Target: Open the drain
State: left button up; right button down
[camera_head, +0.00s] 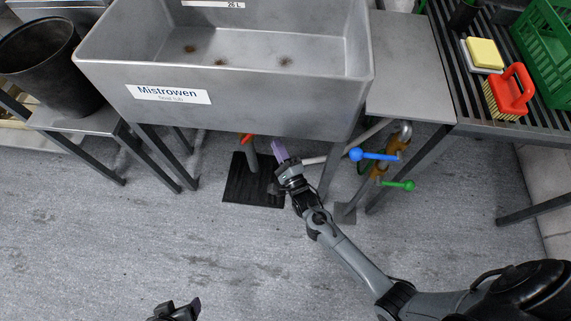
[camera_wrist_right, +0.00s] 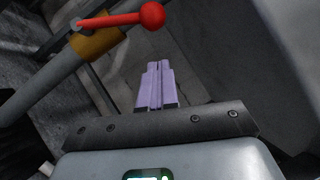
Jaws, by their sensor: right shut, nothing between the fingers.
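The drain valve's red lever (camera_head: 246,138) shows in part below the front edge of the grey tub (camera_head: 250,110) in the head view. In the right wrist view the lever (camera_wrist_right: 122,18) has a round red knob at its right end and sits on a brass valve body (camera_wrist_right: 97,42) on a grey pipe (camera_wrist_right: 45,88). My right gripper (camera_head: 279,150) is under the tub's front edge, right of the red lever. It also shows in the right wrist view (camera_wrist_right: 158,68), shut and empty, below the knob and apart from it. My left gripper (camera_head: 180,311) is at the bottom edge, its fingers unclear.
A blue lever (camera_head: 372,155) and a green lever (camera_head: 398,184) on brass valves stick out right of my right gripper. A black mat (camera_head: 240,188) lies under the tub. A black bucket (camera_head: 48,65) stands left. The floor in front is clear.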

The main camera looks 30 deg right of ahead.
pick_arm(q)
notch_tip(320, 180, down, 3)
jog(key=shift+a+r+b, duration=0.15)
jog(key=shift+b, duration=0.8)
pick_arm(e)
jog(key=w, duration=0.1)
jog(key=w+a+r, duration=0.1)
jog(key=w+a, duration=0.1)
jog(key=shift+w+a+r, duration=0.1)
jog(key=shift+a+r, duration=0.15)
jog(key=shift+r, duration=0.1)
pick_arm(q)
jog(key=shift+r, duration=0.15)
